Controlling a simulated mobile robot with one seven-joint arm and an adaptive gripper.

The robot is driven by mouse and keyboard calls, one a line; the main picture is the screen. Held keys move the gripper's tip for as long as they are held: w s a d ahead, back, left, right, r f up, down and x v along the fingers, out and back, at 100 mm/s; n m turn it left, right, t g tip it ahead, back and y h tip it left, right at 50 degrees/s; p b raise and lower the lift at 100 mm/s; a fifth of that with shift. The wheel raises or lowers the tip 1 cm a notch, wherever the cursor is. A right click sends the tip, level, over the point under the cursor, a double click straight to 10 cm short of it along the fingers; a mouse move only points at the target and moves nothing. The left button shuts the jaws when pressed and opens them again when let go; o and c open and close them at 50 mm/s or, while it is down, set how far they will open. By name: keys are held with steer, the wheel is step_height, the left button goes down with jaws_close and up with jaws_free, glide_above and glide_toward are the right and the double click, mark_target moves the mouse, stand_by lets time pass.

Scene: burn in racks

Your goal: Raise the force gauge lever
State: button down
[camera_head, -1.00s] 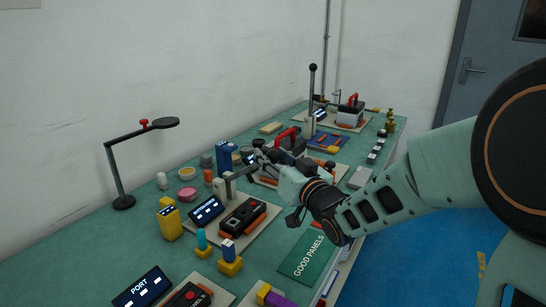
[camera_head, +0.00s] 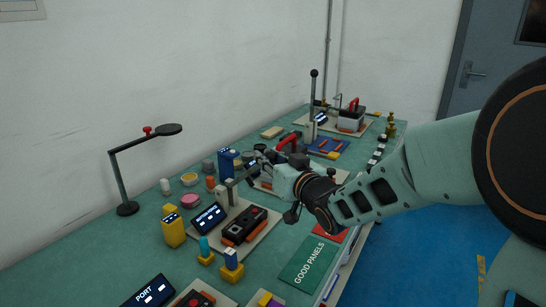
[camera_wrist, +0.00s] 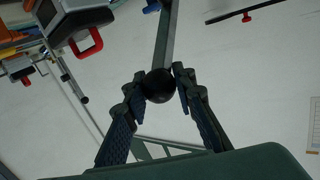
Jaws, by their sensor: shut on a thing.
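The lever (camera_wrist: 168,38) is a grey bar ending in a round black knob (camera_wrist: 159,86) in the wrist view. My gripper (camera_wrist: 160,82) has its two fingers closed on either side of the knob. In the head view my gripper (camera_head: 254,160) is at the end of the grey lever beside a post on the pale base plate (camera_head: 262,243). The lever looks tilted, and its knob is mostly hidden by the fingers. A dark display (camera_head: 208,218) and a black device with orange sides (camera_head: 244,226) are on that plate.
A blue box (camera_head: 227,163) stands just behind my gripper. Another station has a tall upright lever (camera_head: 313,95) farther back. A desk lamp (camera_head: 120,180) stands at the left.

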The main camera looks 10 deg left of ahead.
steer(key=shift+n+g+h, duration=0.6)
steer(key=shift+h, duration=0.3)
steer(key=a+r+p, duration=0.2)
steer(key=w+a+r+p, duration=0.1)
steer(key=a+r+p, duration=0.1)
steer(key=shift+w, duration=0.2)
steer(key=w+a+r+n+g+h+p, duration=0.1)
steer(key=w+a+h+p, duration=0.1)
steer(key=a, duration=0.3)
steer(key=w+a+r+n+g+h+p, duration=0.1)
steer(key=w+a+r+g+h+p, duration=0.1)
steer(key=a, duration=0.4)
steer(key=shift+h+p, duration=0.6)
steer(key=shift+p, duration=0.8)
steer(key=c, duration=1.6)
jaws_free()
steer(key=shift+a+f, duration=0.1)
steer(key=shift+f, duration=0.05)
steer(key=shift+s, duration=0.1)
